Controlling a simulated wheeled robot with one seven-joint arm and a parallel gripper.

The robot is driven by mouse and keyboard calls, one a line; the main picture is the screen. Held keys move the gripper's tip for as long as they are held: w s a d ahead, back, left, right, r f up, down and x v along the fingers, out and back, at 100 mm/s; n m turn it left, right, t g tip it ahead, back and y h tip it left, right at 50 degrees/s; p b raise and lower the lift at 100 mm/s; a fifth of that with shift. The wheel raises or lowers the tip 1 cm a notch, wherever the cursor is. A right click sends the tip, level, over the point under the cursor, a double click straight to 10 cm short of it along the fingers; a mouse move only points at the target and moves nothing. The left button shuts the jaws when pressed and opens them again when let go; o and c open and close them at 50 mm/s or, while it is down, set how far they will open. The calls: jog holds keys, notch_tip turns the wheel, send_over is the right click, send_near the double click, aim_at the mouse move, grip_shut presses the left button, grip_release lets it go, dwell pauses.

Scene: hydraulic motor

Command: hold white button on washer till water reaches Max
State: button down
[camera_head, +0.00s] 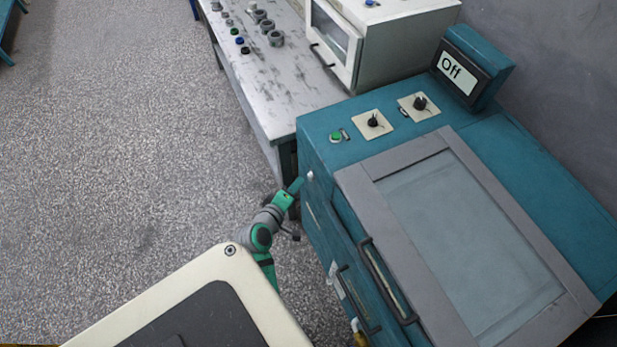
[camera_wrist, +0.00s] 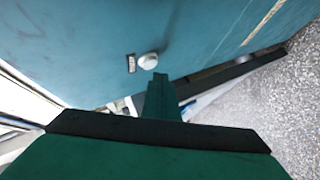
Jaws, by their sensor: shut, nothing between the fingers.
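The washer (camera_head: 325,160) is a teal machine with a grey-framed glass lid (camera_head: 470,245) on top, and the lid is down. The white button (camera_head: 310,175) is on its side wall near the top corner. In the wrist view the white button (camera_wrist: 148,61) sits beside a small label. My gripper (camera_head: 298,186) is shut and empty, with its tip close to the button. In the wrist view the fingertips (camera_wrist: 160,78) are just below and right of the button; I cannot tell whether they touch it. The water level and a Max mark cannot be made out.
A green button (camera_head: 336,136) and two black knobs (camera_head: 373,120) are on the washer top. A worn table (camera_head: 270,85) with several small parts and a white oven-like box (camera_head: 385,45) stands behind. Dark handles (camera_head: 385,280) stick out from the washer front.

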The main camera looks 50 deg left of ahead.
jog(key=shift+w, duration=0.2)
jog(key=shift+w+d, duration=0.1)
jog(key=shift+w, duration=0.15)
jog(key=shift+w+d, duration=0.1)
jog(key=shift+w, duration=0.3)
dwell(7.2)
